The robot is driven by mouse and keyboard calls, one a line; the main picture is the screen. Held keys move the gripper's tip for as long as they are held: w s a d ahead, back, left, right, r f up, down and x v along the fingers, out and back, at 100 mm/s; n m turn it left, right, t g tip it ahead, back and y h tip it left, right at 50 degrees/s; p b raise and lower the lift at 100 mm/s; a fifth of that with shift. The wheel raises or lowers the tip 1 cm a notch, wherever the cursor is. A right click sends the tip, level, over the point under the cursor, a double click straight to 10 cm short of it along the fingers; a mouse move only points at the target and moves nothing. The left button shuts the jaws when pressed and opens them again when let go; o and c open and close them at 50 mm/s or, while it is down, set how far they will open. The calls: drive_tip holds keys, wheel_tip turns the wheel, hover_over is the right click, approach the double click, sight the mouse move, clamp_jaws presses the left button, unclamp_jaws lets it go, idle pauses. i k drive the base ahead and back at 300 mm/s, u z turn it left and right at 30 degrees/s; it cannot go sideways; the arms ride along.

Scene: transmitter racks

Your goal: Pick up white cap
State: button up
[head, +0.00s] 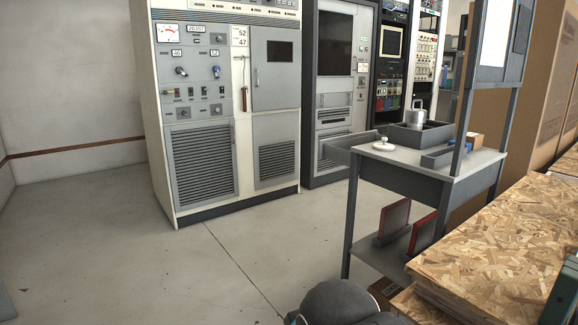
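A small white round cap (383,146) with a raised knob lies on the grey top of a workbench (388,159), near its left front part. Nothing covers the cap. My gripper does not show in the head view, so I cannot see its state or its distance from the cap.
Behind the cap are a dark grey tray (420,135) and a metal mug (416,114). Red binders (394,217) stand on the lower shelf. Stacked chipboard (495,240) is at the right. Transmitter racks (225,110) stand behind. The floor (190,270) at left is clear.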

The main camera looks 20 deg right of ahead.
sight(384, 146)
drive_tip(key=i, duration=2.55)
drive_tip(key=z, duration=2.05)
